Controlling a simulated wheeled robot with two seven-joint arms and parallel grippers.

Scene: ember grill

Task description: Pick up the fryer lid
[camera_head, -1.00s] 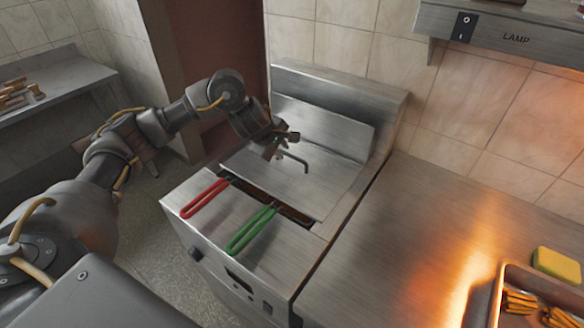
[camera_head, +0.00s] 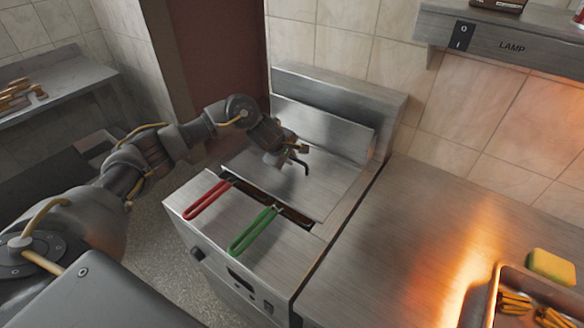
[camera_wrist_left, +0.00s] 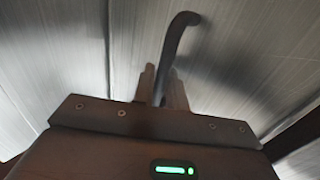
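The fryer lid (camera_head: 325,188) is a flat brushed-metal sheet over the fryer, behind the two basket handles. Its dark bent handle (camera_head: 304,166) sticks out from under my left gripper (camera_head: 298,149). In the left wrist view the handle (camera_wrist_left: 175,38) runs between the two fingers of the left gripper (camera_wrist_left: 163,85). The fingers are close together, one on each side of it, and look shut on it. The lid appears to lie flat on the fryer. The gripper hides part of the handle. My right gripper is not in view.
A red basket handle (camera_head: 207,200) and a green one (camera_head: 252,231) stick out over the fryer front (camera_head: 225,245). A metal counter (camera_head: 390,250) lies to the right, with a tray (camera_head: 493,302) and a yellow sponge (camera_head: 551,266). A lamp shelf (camera_head: 490,42) hangs above.

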